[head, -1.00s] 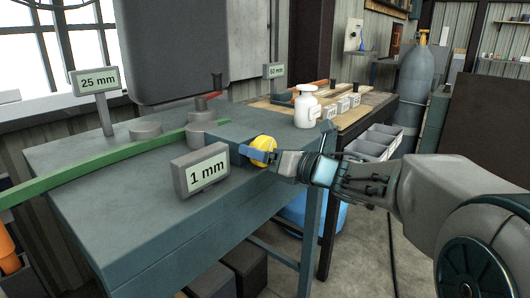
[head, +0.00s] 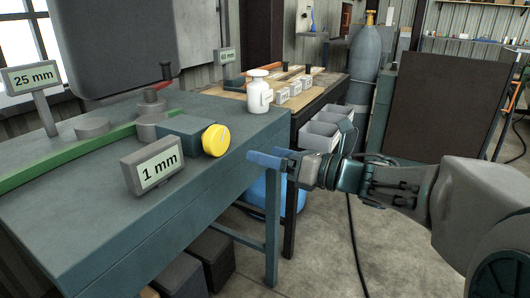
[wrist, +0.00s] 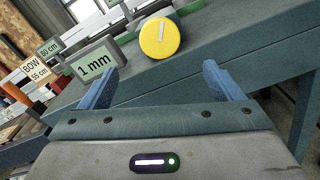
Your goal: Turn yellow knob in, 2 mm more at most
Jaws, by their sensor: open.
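The yellow knob (head: 215,140) sits on the end of a dark teal block (head: 180,128) on the bench. In the wrist view the knob (wrist: 160,38) faces me, with a pale mark on its face tilted a little right of upright. A sign reading "1 mm" (head: 152,164) stands beside it, and it also shows in the wrist view (wrist: 95,68). My gripper (head: 268,160) is open and empty, to the right of the knob and apart from it. In the wrist view its two blue fingers (wrist: 164,88) are spread wide, with the knob beyond them.
A green bar (head: 75,153) crosses the bench behind the block. A "25 mm" sign (head: 31,77) stands at the left, and a white bottle (head: 259,92) at the back. Grey bins (head: 322,135) stand behind my arm.

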